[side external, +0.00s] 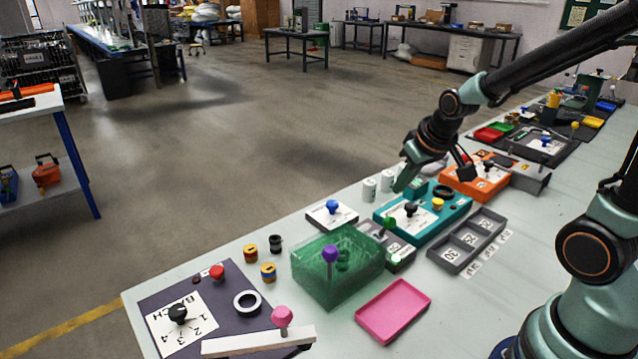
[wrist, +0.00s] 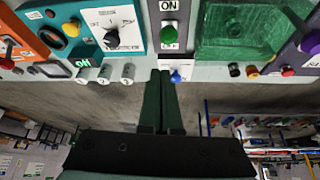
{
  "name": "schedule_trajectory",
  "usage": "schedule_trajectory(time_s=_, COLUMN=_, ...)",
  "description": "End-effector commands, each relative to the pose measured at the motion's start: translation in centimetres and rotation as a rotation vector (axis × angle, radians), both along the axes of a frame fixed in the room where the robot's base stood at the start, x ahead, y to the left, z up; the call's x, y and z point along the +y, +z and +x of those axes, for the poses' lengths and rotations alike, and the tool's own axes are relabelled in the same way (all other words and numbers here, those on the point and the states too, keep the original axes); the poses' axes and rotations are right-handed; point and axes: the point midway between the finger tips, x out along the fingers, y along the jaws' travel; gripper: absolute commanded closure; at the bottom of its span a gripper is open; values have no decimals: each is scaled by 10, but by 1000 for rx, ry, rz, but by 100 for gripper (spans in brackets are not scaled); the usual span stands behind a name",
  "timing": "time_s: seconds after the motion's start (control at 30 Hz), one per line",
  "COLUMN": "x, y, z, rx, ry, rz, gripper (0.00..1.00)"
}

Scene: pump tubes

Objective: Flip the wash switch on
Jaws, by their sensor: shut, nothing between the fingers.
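No wash label is readable, so I cannot tell which control is the wash switch. A grey switch box (side external: 401,262) with a green knob (side external: 388,223) stands between the teal panel and the green bin. My gripper (side external: 403,185) is shut and empty, above the back edge of the teal panel. Its dark green fingers (wrist: 160,73) lie together.
The teal panel (side external: 455,213) carries a black dial. White cylinders (side external: 370,189) stand behind it. A translucent green bin (side external: 330,280) and a pink tray (side external: 393,310) are nearer. A grey compartment tray (side external: 467,240) is to the right.

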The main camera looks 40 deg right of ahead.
Motion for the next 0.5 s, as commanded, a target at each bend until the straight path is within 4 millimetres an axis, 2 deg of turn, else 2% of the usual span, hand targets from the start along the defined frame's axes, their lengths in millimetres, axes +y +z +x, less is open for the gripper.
schedule_trajectory(time_s=0.2, x=0, y=13, z=-12, rx=-2, ry=-1, rz=-3, gripper=100)
schedule_trajectory(time_s=0.5, x=1, y=15, z=-15, rx=1, ry=-1, rz=-2, gripper=100)
